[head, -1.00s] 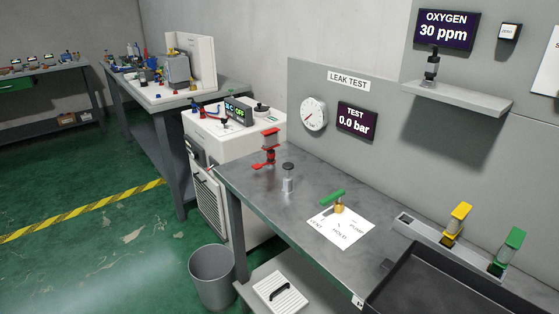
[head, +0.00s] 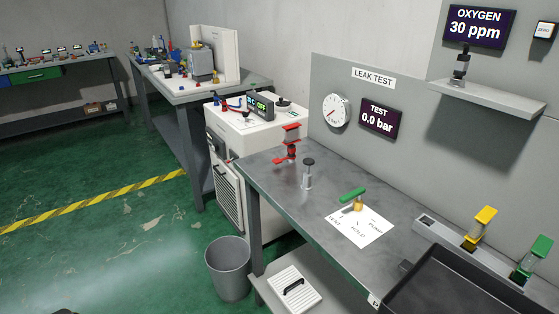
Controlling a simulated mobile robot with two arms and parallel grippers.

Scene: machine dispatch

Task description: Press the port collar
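No part in view is labelled as the port collar, so I cannot tell which one it is. A small metal post with a black round top (head: 308,173) stands upright on the leak test bench (head: 285,185). A red clamp-like fitting (head: 288,146) stands behind it at the bench's far left end. A green-handled valve (head: 354,196) stands on a white card marked with vent, hold and pump (head: 361,229). A dark fitting (head: 461,68) stands on the wall shelf (head: 490,99) below the oxygen display. Neither of my grippers is in view.
A gauge (head: 336,110) and a 0.0 bar display (head: 381,118) are on the back panel. Yellow (head: 479,228) and green (head: 533,259) fittings and a dark tray (head: 455,288) are at right. A bin (head: 228,270) stands by the bench. The green floor at left is clear.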

